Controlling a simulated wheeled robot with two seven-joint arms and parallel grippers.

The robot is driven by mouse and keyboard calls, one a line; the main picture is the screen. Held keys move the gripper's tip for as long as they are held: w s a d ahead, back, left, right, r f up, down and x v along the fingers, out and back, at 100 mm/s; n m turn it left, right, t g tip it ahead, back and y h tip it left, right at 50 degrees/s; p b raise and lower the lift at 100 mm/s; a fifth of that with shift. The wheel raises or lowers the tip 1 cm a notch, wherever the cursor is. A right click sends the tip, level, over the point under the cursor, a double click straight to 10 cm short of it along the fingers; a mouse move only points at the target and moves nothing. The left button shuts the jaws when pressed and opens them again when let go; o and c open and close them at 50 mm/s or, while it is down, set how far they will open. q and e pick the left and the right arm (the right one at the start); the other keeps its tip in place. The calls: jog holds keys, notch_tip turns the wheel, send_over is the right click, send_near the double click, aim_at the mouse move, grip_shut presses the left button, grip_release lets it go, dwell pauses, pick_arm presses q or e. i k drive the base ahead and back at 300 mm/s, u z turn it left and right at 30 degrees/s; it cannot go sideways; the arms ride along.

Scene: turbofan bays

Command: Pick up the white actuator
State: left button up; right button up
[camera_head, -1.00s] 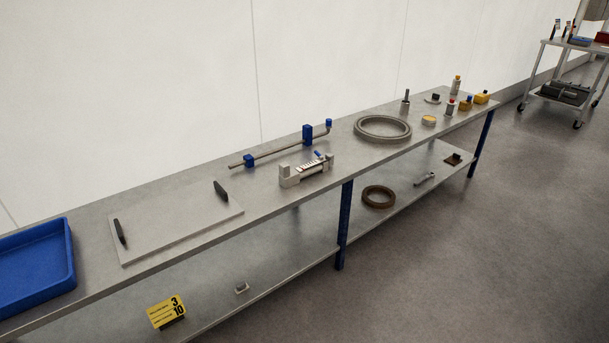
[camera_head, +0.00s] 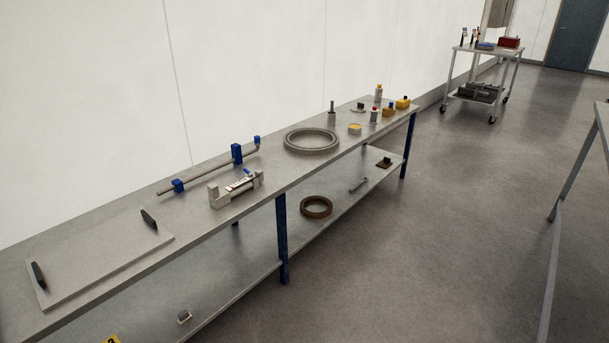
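A white actuator (camera_head: 236,190) lies on the grey workbench top (camera_head: 210,226), near its front edge. It is a pale cylinder between two blocky ends, with a small blue part on top. It sits just in front of a grey pipe (camera_head: 208,173) with blue fittings. Neither of my grippers shows in the head view.
A grey ring (camera_head: 311,140) and several small bottles and cans stand farther along the bench. A flat panel with two black handles (camera_head: 105,252) lies at the near left. Open floor (camera_head: 410,240) runs right of the bench. A wheeled cart (camera_head: 484,83) and another table frame (camera_head: 560,208) stand beyond.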

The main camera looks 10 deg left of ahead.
aim_at(218, 199)
jog(key=z, duration=0.5)
jog(key=i, duration=1.85)
jog(key=u, duration=1.05)
jog(key=i, duration=1.15)
jog(key=u, duration=1)
